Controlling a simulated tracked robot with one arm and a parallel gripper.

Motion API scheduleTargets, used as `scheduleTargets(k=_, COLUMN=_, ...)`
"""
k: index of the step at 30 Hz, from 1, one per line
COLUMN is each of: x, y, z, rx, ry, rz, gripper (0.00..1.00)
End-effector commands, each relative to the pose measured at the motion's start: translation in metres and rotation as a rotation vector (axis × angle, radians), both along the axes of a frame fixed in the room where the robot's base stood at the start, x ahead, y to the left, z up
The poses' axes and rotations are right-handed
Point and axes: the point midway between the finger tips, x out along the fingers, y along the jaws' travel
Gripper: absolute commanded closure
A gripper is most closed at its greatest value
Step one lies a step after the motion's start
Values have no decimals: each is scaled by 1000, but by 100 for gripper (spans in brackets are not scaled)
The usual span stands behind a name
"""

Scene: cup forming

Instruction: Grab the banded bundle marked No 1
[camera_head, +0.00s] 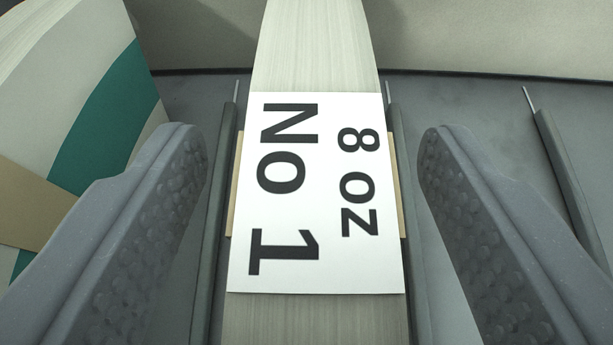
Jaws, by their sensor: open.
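The bundle marked No 1 (315,60) is a pale, finely layered stack running up the middle of the view. A white label (335,265) on it reads "No 1" and "8 oz", turned sideways. A tan band (235,190) shows at both sides behind the label. My gripper (312,150) is open, with one grey dimpled finger on each side of the bundle. There is a gap between each finger and the bundle. The near end of the bundle runs out of the picture.
Another bundle (85,70), pale with a green stripe and a tan band, stands at the left, close beside my left finger. Thin grey upright rods (565,160) stand beside the bundle and at the right. A grey surface lies behind, with a pale wall beyond.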

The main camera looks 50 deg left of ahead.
Motion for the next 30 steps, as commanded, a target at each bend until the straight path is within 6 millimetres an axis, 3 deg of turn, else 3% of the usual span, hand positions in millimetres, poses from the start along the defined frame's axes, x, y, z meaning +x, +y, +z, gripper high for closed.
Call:
scheduleTargets(k=12, x=6, y=6, z=-4, rx=0, ry=-1, rz=-2, gripper=42)
scheduleTargets(k=19, x=6, y=6, z=-4, rx=0, ry=-1, rz=-1, gripper=100)
scheduleTargets(k=30, x=6, y=6, z=-2, rx=0, ry=-1, rz=-1, gripper=100)
